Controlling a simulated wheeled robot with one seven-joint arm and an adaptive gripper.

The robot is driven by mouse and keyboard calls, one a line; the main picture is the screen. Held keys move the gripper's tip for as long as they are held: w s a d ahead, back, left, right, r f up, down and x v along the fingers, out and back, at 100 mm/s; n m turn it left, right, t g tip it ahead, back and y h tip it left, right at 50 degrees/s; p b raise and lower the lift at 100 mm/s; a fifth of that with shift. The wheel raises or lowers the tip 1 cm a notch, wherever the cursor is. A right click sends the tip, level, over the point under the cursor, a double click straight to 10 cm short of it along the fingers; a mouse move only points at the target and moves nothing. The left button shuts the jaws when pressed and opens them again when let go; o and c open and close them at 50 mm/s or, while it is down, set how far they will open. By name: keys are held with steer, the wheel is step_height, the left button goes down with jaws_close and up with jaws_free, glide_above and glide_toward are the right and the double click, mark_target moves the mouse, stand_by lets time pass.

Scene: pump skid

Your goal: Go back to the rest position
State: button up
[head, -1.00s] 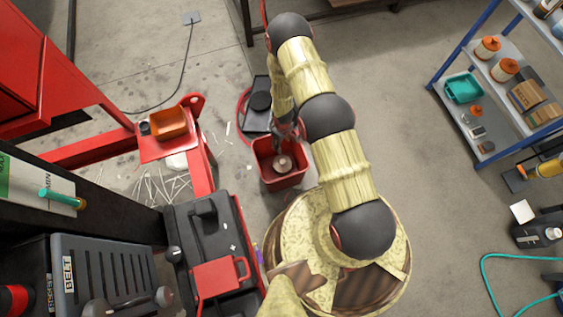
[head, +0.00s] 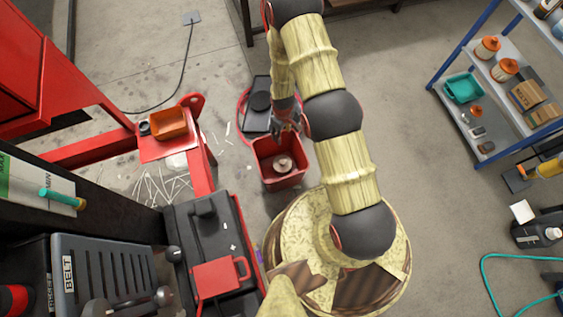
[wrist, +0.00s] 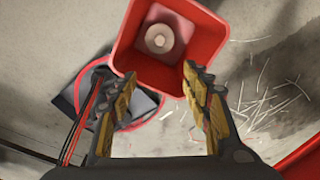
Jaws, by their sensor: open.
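My gripper (wrist: 158,88) is open and empty, its two yellow-padded fingers spread apart in the wrist view. In the head view my gripper (head: 290,122) is small and partly dark against the red bin, above its far rim. The red bin (head: 283,183) stands on the floor below it. A round pale metal part (head: 283,163) lies inside the bin. The wrist view shows the same bin (wrist: 200,38) ahead of the fingers, with the round part (wrist: 159,39) at its bottom.
A black flat device with a red hose (head: 257,108) lies beside the bin. A red frame with an orange tray (head: 169,124) and a black toolbox (head: 208,235) are at left. A blue shelf (head: 500,75) stands at right. The floor between arm and shelf is clear.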

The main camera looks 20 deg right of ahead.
steer(key=shift+r, duration=0.25)
stand_by(0.4)
steer(key=s+r+m+g, duration=0.3)
steer(key=s+r, duration=0.1)
steer(key=s, duration=0.5)
steer(key=s+r+m+t, duration=0.1)
steer(key=s+r+t, duration=0.2)
steer(key=r, duration=1.5)
steer(key=s+r+m+t, duration=0.1)
steer(key=s+r, duration=0.4)
steer(key=r, duration=1.3)
steer(key=s+r+m+t, duration=0.1)
steer(key=s+r+t, duration=0.3)
steer(key=r, duration=1.5)
steer(key=shift+s+t, duration=0.3)
steer(key=shift+s, duration=0.15)
